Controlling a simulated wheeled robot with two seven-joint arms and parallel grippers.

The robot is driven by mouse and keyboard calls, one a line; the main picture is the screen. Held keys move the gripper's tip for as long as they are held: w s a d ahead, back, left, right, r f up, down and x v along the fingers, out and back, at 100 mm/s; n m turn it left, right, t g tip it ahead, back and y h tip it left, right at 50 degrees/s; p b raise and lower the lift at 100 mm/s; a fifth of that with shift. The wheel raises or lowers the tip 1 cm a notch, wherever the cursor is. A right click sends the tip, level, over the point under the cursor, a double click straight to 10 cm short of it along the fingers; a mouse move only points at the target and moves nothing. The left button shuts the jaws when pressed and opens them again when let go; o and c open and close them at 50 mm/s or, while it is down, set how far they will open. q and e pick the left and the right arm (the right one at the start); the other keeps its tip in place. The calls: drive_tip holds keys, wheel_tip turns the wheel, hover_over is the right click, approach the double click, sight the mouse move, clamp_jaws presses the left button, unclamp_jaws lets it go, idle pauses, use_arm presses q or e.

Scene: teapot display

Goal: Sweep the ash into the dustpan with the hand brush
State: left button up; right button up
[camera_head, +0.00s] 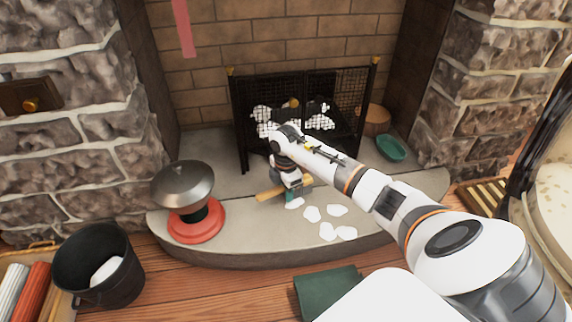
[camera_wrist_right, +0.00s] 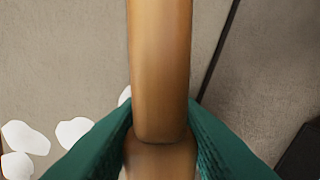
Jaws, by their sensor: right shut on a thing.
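My right gripper (camera_head: 291,195) is low over the stone hearth and shut on the wooden handle of the hand brush (camera_head: 268,194). In the right wrist view the handle (camera_wrist_right: 160,65) runs between the two teal fingers (camera_wrist_right: 160,140); the bristles are not seen. Several white ash flakes (camera_head: 312,213) lie on the hearth beside and in front of the gripper. Flakes also show in the right wrist view (camera_wrist_right: 25,138), at left. A flat dark green piece (camera_head: 328,290) on the floor may be the dustpan; my own white part hides some of it. My left gripper is not in view.
A black mesh fire screen (camera_head: 250,130) stands behind, with white lumps in it. A metal-domed thing on a red base (camera_head: 196,228) is on the hearth at left. A black bucket (camera_head: 100,265) stands on the floor. A teal dish (camera_head: 391,148) lies at right.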

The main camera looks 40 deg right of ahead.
drive_tip(key=shift+f, duration=0.5)
drive_tip(key=shift+r, duration=0.1)
